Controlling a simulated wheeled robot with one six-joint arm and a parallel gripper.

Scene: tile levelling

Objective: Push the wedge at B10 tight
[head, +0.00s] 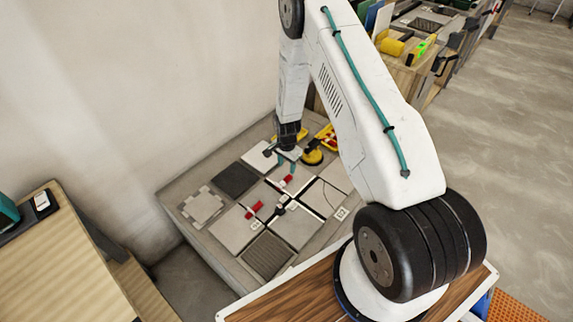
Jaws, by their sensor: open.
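Two red wedges show on the tiled platform. One red wedge (254,209) lies by the joint between light tiles. Another red piece (286,180) lies just below my gripper's fingers. The labels are too small to read, so I cannot tell which wedge is at B10. My gripper (287,168) has teal fingers that point down over the back-middle tiles. It is open, with nothing seen between the fingers. I cannot tell whether the fingertips touch the red piece below. Part of the platform (202,238) is hidden behind my arm.
A dark tile (235,180) and a grooved tile (267,256) lie among light tiles. The wall stands close at the left. A wooden table (70,265) is at lower left, and a cluttered bench (407,75) is at the back right.

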